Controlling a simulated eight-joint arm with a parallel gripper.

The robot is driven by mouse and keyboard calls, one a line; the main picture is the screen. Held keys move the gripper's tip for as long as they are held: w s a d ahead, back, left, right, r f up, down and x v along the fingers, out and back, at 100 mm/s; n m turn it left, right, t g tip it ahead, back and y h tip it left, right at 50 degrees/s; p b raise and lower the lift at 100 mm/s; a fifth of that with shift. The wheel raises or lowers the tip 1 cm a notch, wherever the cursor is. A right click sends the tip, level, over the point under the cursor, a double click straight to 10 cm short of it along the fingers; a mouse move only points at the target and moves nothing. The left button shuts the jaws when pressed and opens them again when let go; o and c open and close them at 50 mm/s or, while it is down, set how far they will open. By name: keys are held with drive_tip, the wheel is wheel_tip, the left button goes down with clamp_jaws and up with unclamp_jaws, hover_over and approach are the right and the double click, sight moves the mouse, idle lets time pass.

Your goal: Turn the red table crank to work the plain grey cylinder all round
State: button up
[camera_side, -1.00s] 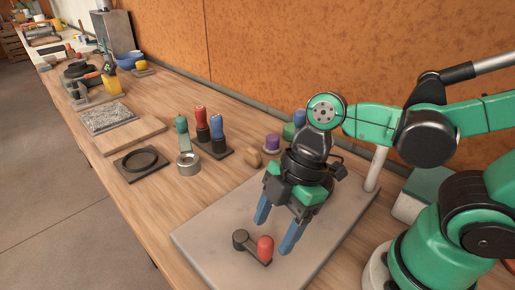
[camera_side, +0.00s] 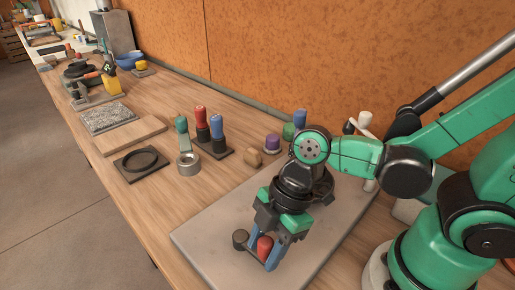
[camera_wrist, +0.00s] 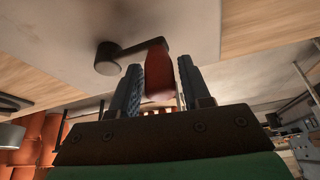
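The crank is a dark arm with a round dark hub (camera_side: 240,239) and an upright red knob (camera_side: 264,246). It sits on a grey slab (camera_side: 205,240). My gripper (camera_side: 262,256) is low over the slab, its two blue fingers on either side of the red knob. In the wrist view the knob (camera_wrist: 158,75) stands between the fingers (camera_wrist: 160,85), with little room on each side; I cannot tell whether they touch it. The hub (camera_wrist: 108,58) is left of the fingers there. A short grey cylinder with a hollow top (camera_side: 188,164) stands on the wooden table beyond the slab.
A rack with red and blue-topped tools (camera_side: 212,140) and a green-topped tool (camera_side: 182,130) stand beyond the slab. A tan block (camera_side: 253,158) and purple-topped piece (camera_side: 272,143) are near its back edge. The slab's front left part is clear.

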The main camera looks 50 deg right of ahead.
clamp_jaws()
drive_tip(key=shift+a, duration=0.1)
